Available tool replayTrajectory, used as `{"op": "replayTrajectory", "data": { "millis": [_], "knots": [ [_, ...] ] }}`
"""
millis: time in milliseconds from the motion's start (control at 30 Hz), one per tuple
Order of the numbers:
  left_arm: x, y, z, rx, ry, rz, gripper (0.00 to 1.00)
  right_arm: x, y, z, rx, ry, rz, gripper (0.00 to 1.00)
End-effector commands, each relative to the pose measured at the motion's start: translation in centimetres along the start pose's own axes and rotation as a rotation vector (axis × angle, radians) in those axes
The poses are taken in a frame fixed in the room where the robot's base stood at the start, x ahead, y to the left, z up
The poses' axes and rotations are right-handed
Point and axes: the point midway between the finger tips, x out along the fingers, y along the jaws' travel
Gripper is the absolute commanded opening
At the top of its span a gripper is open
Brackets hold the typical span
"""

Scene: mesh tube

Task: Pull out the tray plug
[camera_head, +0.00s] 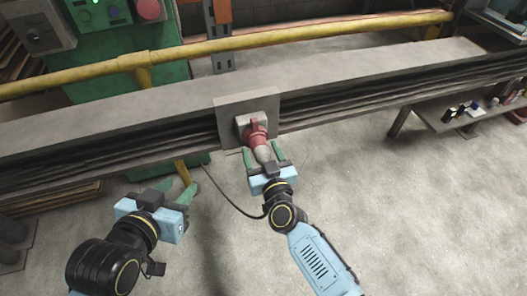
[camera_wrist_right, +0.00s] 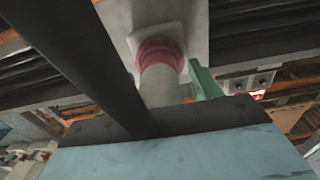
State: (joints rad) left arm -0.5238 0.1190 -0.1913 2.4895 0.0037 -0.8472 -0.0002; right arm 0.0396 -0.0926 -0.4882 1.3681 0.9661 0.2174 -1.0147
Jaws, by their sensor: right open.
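The plug (camera_head: 262,152) has a red collar and a pale grey body. It sits in a socket on a square grey plate (camera_head: 232,107) on the grey rail. A dark cable hangs below it. My right gripper (camera_head: 264,154) is open, with its green fingers on either side of the plug's grey body, apart from it. The right wrist view shows the plug (camera_wrist_right: 160,85) straight ahead and one green finger (camera_wrist_right: 206,82) to its right; a dark bar hides the other side. My left gripper (camera_head: 178,189) is open and empty, low and to the left, away from the plug.
A long grey rail (camera_head: 350,85) crosses the view, with a yellow pipe (camera_head: 300,38) behind it. A green cabinet (camera_head: 125,75) with a red button stands behind at the left. A shelf (camera_head: 450,115) with small items is at the right. The concrete floor in front is clear.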

Motion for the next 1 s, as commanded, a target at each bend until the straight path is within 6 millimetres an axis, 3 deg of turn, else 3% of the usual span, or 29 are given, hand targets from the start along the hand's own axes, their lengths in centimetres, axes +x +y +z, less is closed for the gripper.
{"op": "replayTrajectory", "data": {
  "millis": [33,267,700,1000],
  "knots": [
    [-0.06,0.00,-0.12,0.000,0.000,0.000,0.38,0.70,0.00,-0.73,0.001,0.010,-0.004,0.64],
    [-0.05,0.00,-0.10,0.000,0.000,0.000,0.38,0.70,0.04,-0.67,0.002,0.011,-0.003,0.64],
    [-0.05,0.00,-0.10,0.000,0.000,0.000,0.38,0.71,0.09,-0.73,0.002,0.012,-0.002,0.07],
    [-0.15,0.00,-0.30,0.000,0.000,0.000,0.38,0.42,0.09,-0.87,0.002,0.013,-0.002,0.05]
  ]
}}
